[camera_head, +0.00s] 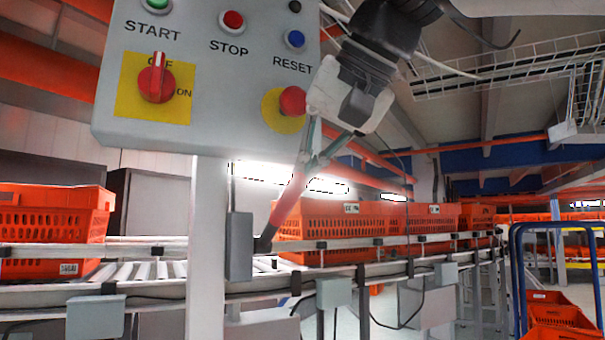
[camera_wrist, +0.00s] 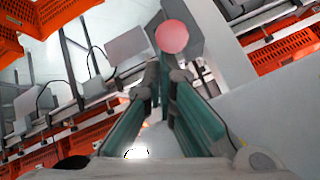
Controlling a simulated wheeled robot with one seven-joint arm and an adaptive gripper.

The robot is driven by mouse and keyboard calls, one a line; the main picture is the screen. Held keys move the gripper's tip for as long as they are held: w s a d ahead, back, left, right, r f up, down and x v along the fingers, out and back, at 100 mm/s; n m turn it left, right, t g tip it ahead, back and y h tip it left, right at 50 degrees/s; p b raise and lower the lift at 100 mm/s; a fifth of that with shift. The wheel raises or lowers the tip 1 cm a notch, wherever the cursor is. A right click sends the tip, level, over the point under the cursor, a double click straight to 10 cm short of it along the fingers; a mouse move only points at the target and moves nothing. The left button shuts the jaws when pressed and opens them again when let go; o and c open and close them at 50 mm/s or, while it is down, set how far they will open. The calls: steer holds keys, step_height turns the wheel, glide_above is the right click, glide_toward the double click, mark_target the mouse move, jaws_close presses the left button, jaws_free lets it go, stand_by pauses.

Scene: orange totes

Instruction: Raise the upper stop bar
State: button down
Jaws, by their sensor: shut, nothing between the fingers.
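A red-orange bar (camera_head: 286,205) with a dark lower end slants down to the left beside a grey box (camera_head: 239,246) at the conveyor. It looks like the stop bar, but no second bar is clear to me. In the wrist view a round pink-red end (camera_wrist: 172,37), apparently the same bar's, shows just beyond my fingertips. My gripper (camera_head: 304,160) is shut and empty, its fingers pointing down at the bar's top end. The fingers also show together in the wrist view (camera_wrist: 165,66). Whether they touch the bar cannot be told.
A grey control panel (camera_head: 215,125) on a post (camera_head: 207,240) stands close left of my gripper, with a red knob (camera_head: 292,100) near it. Orange totes (camera_head: 345,222) line the conveyor (camera_head: 150,271) behind. A blue cart frame (camera_head: 516,270) stands at right.

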steer(key=shift+f, duration=0.15)
steer(key=s+f+t+y+b, duration=0.1)
steer(key=f+t+y+b, duration=0.2)
steer(key=b, duration=1.5)
steer(key=s+d+f+n+t+y+b, duration=0.1)
steer(key=s+f+t+y+b, duration=0.1)
steer(key=f+t+b, duration=0.5)
step_height(320, 180, down, 5)
steer(key=b, duration=1.2)
steer(key=shift+t+y, duration=0.3)
steer(key=shift+y, duration=0.1)
steer(key=shift+f+b, duration=0.3)
